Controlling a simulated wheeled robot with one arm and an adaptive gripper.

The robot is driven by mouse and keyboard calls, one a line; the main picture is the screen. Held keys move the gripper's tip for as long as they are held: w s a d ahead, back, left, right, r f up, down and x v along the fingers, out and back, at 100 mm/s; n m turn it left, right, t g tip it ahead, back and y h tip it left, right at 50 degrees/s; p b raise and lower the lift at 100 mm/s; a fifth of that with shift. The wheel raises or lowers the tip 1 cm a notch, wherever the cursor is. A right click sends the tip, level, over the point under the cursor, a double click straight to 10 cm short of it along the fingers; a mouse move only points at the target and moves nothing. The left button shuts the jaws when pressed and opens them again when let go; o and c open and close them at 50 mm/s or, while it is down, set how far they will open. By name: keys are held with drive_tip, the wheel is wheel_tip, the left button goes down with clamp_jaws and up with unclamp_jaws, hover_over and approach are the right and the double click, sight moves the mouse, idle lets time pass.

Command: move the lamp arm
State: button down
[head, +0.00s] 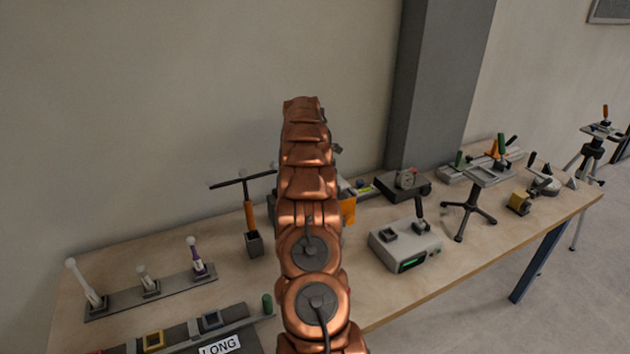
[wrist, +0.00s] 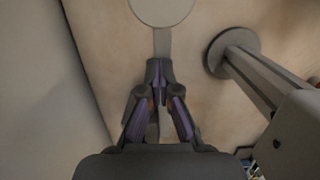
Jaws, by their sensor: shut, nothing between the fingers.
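In the wrist view my gripper (wrist: 158,68) is shut, its dark fingertips together with nothing between them. A narrow grey bar (wrist: 162,43) runs from a pale round disc (wrist: 161,9) down behind the fingertips. I cannot tell whether the fingers touch the bar. To the right a grey post (wrist: 252,78) rises from a round base (wrist: 232,50) towards a large grey block (wrist: 295,130). These may be parts of the lamp, but I cannot tell which is its arm. In the head view my own copper-coloured arm hides my gripper and most of that area.
The wooden table (head: 395,300) stands by a wall and a grey pillar (head: 435,80). A grey box with a lever (head: 405,246), a small stand (head: 468,205) and a black device (head: 403,185) are to the right. A rack of rods (head: 150,290) and a T-shaped tool (head: 249,215) are to the left.

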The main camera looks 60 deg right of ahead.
drive_tip(key=shift+s+d+f, duration=0.1)
drive_tip(key=shift+f, duration=0.4)
idle(0.3)
wheel_tip(320, 180, up, 4)
drive_tip(key=shift+p, duration=1.05)
wheel_tip(320, 180, up, 10)
drive_tip(key=p, duration=0.1)
idle(0.3)
